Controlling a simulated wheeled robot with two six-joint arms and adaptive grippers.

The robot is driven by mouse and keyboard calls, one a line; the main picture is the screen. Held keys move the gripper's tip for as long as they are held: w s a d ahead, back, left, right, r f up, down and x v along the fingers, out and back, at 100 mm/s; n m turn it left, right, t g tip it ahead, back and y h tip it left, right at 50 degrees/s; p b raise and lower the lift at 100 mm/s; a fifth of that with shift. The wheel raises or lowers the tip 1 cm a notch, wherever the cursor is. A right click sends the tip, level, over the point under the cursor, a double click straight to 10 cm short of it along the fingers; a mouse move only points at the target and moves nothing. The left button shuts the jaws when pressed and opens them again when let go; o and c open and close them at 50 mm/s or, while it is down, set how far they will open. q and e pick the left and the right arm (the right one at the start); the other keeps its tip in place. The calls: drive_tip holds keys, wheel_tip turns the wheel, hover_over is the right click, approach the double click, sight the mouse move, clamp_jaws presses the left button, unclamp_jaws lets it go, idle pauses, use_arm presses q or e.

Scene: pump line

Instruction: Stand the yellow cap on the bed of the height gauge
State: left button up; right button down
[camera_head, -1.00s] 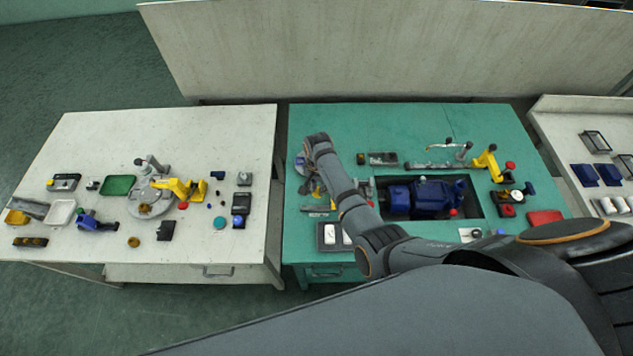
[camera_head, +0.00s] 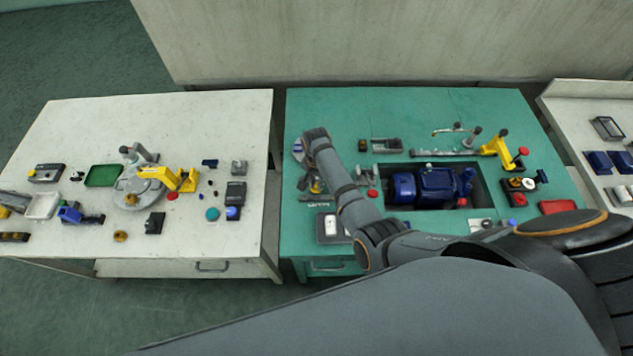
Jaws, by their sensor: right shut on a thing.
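My right arm reaches across the green table, and its gripper (camera_head: 311,184) is low over the table's left part. A small yellow piece (camera_head: 316,187) shows at its fingertips. It looks like the yellow cap, but it is too small and too covered to be sure. The gripper is shut on it. I cannot surely pick out the height gauge. A small grey upright fixture (camera_head: 366,177) stands just right of the arm, and a round grey part (camera_head: 298,150) is partly hidden behind the arm. My left gripper is not in view.
A blue motor (camera_head: 436,186) sits in a recess of the green table (camera_head: 400,110). A yellow clamp (camera_head: 497,145) stands at its right. The white table (camera_head: 220,115) holds a round grey fixture, a green tray (camera_head: 103,175) and small parts. A gap separates the tables.

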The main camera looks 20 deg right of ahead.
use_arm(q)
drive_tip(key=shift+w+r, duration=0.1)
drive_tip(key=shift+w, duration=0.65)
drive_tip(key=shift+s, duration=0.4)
use_arm(e)
drive_tip(key=shift+f, duration=0.15)
drive_tip(key=c, duration=0.6)
unclamp_jaws()
